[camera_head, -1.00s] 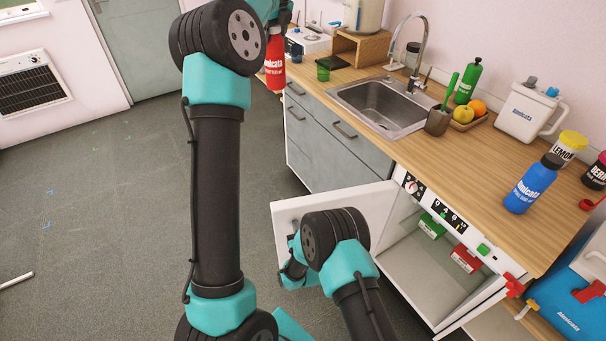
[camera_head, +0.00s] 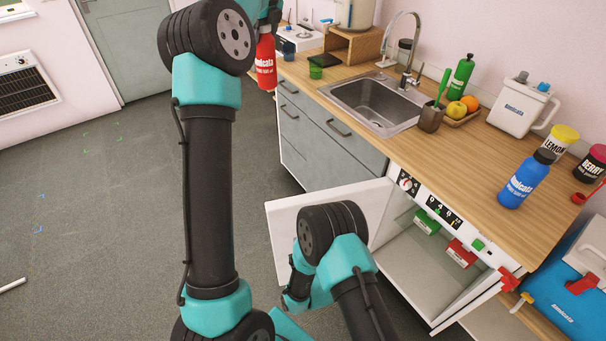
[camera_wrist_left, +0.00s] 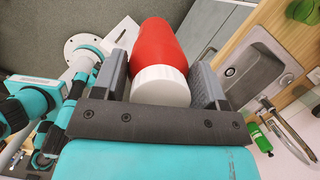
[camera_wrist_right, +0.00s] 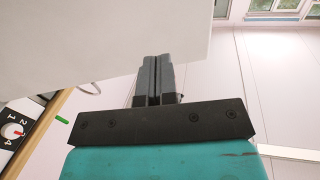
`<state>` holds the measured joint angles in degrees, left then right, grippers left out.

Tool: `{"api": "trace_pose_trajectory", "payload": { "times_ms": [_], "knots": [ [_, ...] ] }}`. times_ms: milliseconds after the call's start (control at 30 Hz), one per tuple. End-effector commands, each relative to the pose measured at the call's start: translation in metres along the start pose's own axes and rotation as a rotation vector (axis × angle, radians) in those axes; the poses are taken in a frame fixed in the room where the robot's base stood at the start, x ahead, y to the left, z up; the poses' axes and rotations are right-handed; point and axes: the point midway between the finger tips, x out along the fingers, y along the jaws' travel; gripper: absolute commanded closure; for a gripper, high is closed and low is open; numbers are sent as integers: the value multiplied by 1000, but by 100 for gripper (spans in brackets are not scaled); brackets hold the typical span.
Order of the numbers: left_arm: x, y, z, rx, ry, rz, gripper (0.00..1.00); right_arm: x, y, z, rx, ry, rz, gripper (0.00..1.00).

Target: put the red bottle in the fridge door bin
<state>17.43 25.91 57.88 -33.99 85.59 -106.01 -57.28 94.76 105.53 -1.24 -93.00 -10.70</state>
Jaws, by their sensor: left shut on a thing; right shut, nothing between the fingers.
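The red bottle (camera_head: 265,62) is held by my left gripper (camera_head: 268,14) at the top of the head view, in the air just off the left end of the counter. In the left wrist view the red bottle (camera_wrist_left: 158,42), with its white cap, sits between the two fingers of my left gripper (camera_wrist_left: 163,85). My right gripper (camera_wrist_right: 157,75) is shut and empty, beside a pale flat panel. The small fridge (camera_head: 425,262) under the counter stands with its white door (camera_head: 290,222) swung open. The door's inner side and bin are hidden in the head view.
The counter (camera_head: 440,165) holds a sink (camera_head: 375,100), a green bottle (camera_head: 460,80), a blue bottle (camera_head: 526,180), a fruit tray and a white jug (camera_head: 520,105). Green and red boxes show in the fridge's upper part. The floor at left is open.

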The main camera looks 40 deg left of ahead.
Motion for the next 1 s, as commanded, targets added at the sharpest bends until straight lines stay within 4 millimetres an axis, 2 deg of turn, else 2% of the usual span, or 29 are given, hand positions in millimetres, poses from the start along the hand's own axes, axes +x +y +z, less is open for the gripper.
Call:
{"api": "trace_pose_trajectory", "payload": {
  "times_ms": [100, 300, 867, 1000],
  "knots": [
    [-1, 0, 0, -1, -1, -1, 91, -21, 0, 0, 0, -3, 2, 100],
    [-1, 0, 0, -1, -1, -1, 91, -41, 1, 0, 0, -1, 4, 100],
    [-1, 0, 0, -1, -1, -1, 91, -45, 1, 0, 0, -1, 5, 100],
    [2, -3, -5, -9, 0, 2, 91, -46, 7, 0, 6, -13, 14, 100]
  ]
}}
